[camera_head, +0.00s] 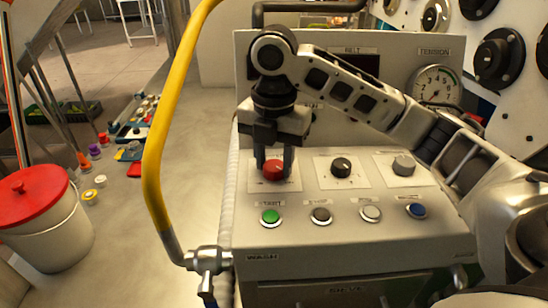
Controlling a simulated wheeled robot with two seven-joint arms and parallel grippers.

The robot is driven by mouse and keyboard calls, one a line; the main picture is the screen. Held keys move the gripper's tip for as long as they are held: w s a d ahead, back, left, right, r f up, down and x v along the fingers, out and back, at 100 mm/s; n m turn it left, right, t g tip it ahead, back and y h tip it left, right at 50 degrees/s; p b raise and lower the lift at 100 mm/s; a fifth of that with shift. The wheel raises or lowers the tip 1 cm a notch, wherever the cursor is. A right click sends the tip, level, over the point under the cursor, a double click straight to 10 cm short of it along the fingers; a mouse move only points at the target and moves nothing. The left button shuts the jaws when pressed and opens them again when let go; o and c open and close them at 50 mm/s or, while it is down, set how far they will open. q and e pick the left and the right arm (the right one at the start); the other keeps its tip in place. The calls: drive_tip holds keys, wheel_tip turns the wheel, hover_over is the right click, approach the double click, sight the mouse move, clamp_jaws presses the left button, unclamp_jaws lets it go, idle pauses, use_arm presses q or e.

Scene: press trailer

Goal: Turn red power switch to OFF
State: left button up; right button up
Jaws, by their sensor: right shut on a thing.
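The red power switch (274,170) is a round red knob on a light plate at the left of the control panel. My right gripper (274,162) comes down from above with one finger on each side of the knob and is shut on it. The fingers cover parts of the knob's sides. The switch's label is too small to read. My left gripper is not in view.
A black knob (341,166) and a grey knob (404,165) stand to the right on the panel. Green (270,217), grey and blue (416,210) buttons line the front. A yellow hose (158,150) rises at the left. A gauge (436,86) is behind my right arm.

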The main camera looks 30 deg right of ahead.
sight(274, 165)
drive_tip(key=shift+r+n, duration=0.1)
drive_tip(key=shift+n, duration=0.3)
drive_tip(key=o, duration=1)
wheel_tip(274, 165, up, 16)
drive_tip(key=shift+f, duration=0.1)
idle(0.6)
